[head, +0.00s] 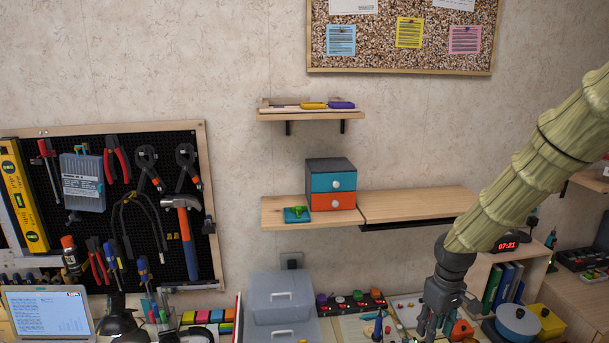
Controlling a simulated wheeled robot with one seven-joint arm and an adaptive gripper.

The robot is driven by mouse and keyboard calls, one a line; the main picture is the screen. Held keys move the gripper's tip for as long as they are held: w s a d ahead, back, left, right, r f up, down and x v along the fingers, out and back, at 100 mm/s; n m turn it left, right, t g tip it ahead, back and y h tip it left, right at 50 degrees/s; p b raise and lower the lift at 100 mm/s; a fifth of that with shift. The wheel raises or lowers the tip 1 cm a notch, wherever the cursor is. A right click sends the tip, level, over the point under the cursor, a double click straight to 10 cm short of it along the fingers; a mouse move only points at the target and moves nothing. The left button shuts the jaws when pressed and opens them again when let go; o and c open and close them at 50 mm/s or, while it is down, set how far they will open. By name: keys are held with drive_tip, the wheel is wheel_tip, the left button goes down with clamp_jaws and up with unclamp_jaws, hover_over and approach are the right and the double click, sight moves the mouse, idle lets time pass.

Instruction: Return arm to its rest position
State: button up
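My arm comes in from the right edge in a pale yellow-green ribbed sleeve and slopes down to the left. My gripper (433,329) hangs at its end, dark grey, fingers pointing down over the back of the desk. It is left of the small shelf unit with books and right of the row of coloured knobs. I see nothing clearly held in it. Its fingertips are small and dark against the clutter, so their gap is unclear.
A wall shelf (420,203) carries a blue and orange drawer box (332,184). A pegboard (180,150) with tools hangs left.

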drive_tip(key=s+a+f+m+y, duration=0.1)
drive_tip(key=s+a+f, duration=0.4)
drive_tip(key=f, duration=0.5)
drive_tip(key=s+a+f+m, duration=0.1)
drive_tip(key=s+a+f, duration=0.1)
drive_tip(key=s+f, duration=0.7)
drive_tip(key=s+a+f+m+h, duration=0.1)
drive_tip(key=s+f+m, duration=0.1)
drive_tip(key=s+f, duration=0.6)
drive_tip(key=s+a+f+m, duration=0.1)
drive_tip(key=s+f, duration=0.3)
drive_tip(key=s, duration=0.9)
wheel_tip(320, 180, down, 10)
drive_tip(key=b, duration=1)
drive_tip(key=shift+f, duration=0.15)
